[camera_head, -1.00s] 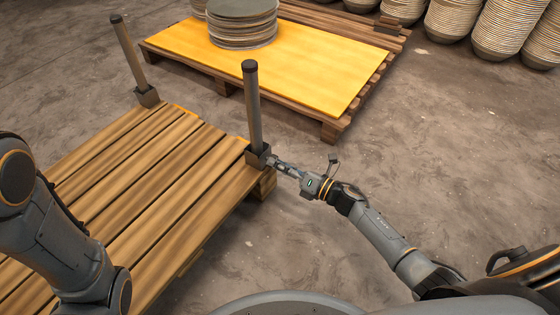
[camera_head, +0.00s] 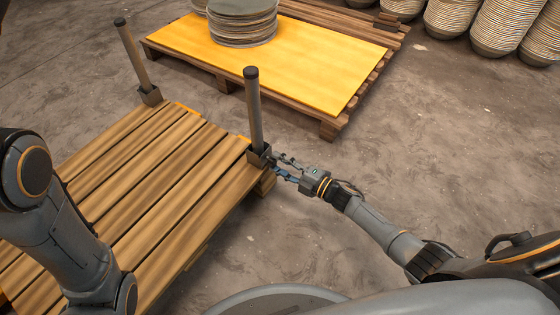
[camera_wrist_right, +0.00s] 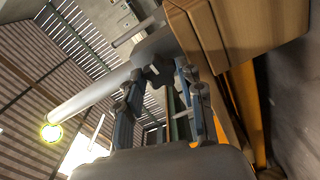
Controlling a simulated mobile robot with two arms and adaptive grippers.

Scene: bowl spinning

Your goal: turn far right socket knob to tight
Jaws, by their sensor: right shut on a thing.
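The far right socket (camera_head: 258,158) is a dark bracket at the pallet's corner, with a grey upright post (camera_head: 254,110) standing in it. My right gripper (camera_head: 276,165) reaches it from the right. In the right wrist view my gripper's two fingers (camera_wrist_right: 158,80) close around a small dark knob (camera_wrist_right: 155,72) on the socket's side. The fingers partly hide the knob, and I cannot read how tight it is. My left arm crosses the left of the head view, but its gripper is out of frame.
The wooden slatted pallet (camera_head: 150,190) fills the left, with another post (camera_head: 135,55) in a socket at its far left corner. Stacked bowls (camera_head: 495,30) stand at the back right. The floor at right is clear.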

